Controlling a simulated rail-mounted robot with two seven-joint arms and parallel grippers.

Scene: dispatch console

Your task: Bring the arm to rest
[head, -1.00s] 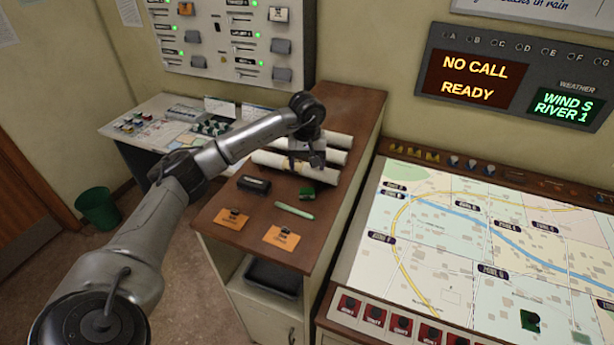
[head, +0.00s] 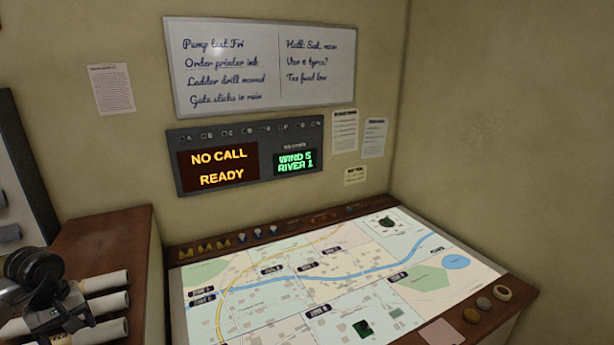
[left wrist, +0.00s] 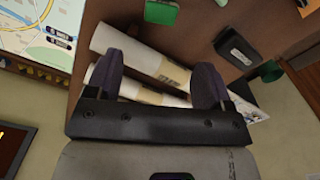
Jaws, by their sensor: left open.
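My left gripper (head: 78,318) is at the lower left edge of the head view, above the brown cabinet top (head: 118,240). In the left wrist view its two dark fingers (left wrist: 158,78) are spread apart, with nothing held between them. Several white paper rolls (head: 108,302) lie beside and under the gripper; they also show beyond the fingers in the left wrist view (left wrist: 130,52). I cannot tell how far the fingertips are above the rolls. Most of my left arm is outside the head view. My right gripper is not in view.
A dark case (left wrist: 235,49) and a green object (left wrist: 161,12) lie on the cabinet top near the rolls. The lit map table (head: 280,310) stands to the right of the cabinet. The display panel (head: 247,158) on the wall reads NO CALL, READY.

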